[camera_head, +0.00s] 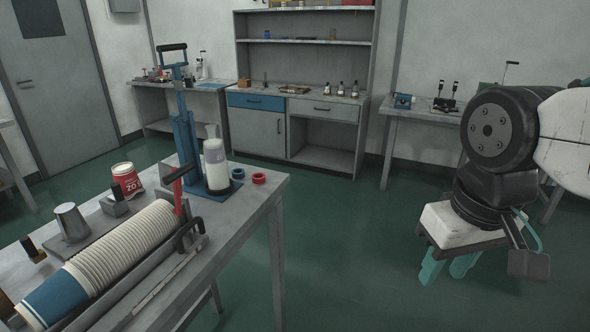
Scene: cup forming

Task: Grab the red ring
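The red ring (259,178) lies flat on the right part of the grey workbench (245,206), close to its far right corner. A blue ring (238,173) lies just left of it, with a small gap between them. My gripper (448,270), with teal fingers pointing down, hangs over the floor to the right of the bench, well apart from the ring. Its fingers look spread with a gap between them, and nothing shows in it.
A blue lever press (185,125) with a white cylinder (216,165) stands left of the rings. Open green floor (340,255) lies between bench and gripper.

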